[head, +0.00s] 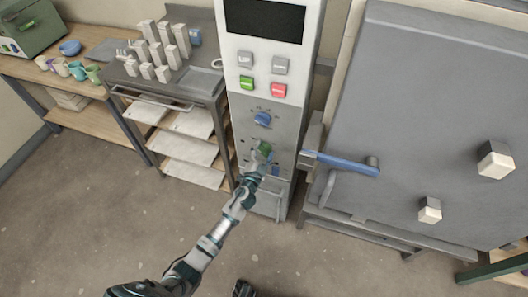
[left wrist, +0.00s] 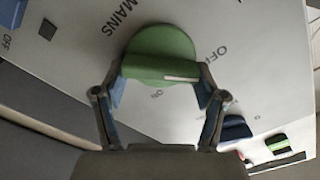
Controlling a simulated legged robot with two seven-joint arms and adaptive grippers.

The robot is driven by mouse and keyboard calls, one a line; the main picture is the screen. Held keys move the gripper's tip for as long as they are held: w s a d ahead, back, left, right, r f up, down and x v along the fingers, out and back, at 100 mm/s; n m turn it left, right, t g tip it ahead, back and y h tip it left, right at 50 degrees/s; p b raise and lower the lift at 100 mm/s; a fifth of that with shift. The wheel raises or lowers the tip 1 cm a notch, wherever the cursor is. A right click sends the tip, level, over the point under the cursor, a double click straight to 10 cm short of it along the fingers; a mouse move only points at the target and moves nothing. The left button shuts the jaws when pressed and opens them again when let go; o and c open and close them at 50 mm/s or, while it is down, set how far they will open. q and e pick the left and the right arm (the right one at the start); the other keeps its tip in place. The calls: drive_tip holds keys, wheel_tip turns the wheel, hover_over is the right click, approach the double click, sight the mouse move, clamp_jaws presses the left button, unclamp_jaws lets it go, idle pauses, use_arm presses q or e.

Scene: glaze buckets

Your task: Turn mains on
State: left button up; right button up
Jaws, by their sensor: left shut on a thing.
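The green mains knob (head: 265,147) is low on the front of the grey and white control cabinet (head: 240,115). My left gripper (head: 257,160) reaches it from below and is shut on it. In the left wrist view the fingers grip the two ends of the raised bar of the green knob (left wrist: 160,45). A white mark lies along the bar's right part. The panel around it reads MAINS, OFF and ON. ON is printed below the knob and OFF to its right. I cannot tell exactly which label the mark points to.
A blue dial (head: 263,119), a green button (head: 247,83) and a red button (head: 279,90) sit above the knob. A blue-handled lever (head: 345,163) juts out at the right by the large grey door (head: 430,100). A shelf cart (head: 185,90) stands left. The floor in front is clear.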

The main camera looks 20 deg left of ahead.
use_arm(q)
drive_tip(key=shift+a+f, duration=0.4)
drive_tip(key=shift+f, duration=0.1)
drive_tip(key=shift+s+d+f+m, duration=0.1)
drive_tip(key=shift+d+m, duration=0.2)
drive_tip(key=shift+m, duration=1)
drive_tip(key=m, duration=0.2)
drive_tip(key=shift+a+f+m, duration=0.2)
drive_tip(key=shift+m, duration=1.9)
drive_tip(key=m, duration=0.2)
drive_tip(key=shift+f+m, duration=0.1)
drive_tip(key=shift+m, duration=0.3)
drive_tip(key=m+p, duration=0.1)
drive_tip(key=m, duration=0.2)
drive_tip(key=shift+a, duration=0.1)
drive_tip(key=shift+m, duration=1.5)
drive_tip(key=shift+a+p, duration=0.1)
drive_tip(key=shift+p, duration=0.2)
use_arm(e)
drive_tip(key=x, duration=0.4)
drive_tip(key=shift+s+a+f, duration=0.1)
drive_tip(key=shift+a+f, duration=0.1)
drive_tip(key=shift+a, duration=0.1)
use_arm(q)
drive_tip(key=shift+m, duration=0.3)
use_arm(e)
drive_tip(key=shift+d, duration=0.1)
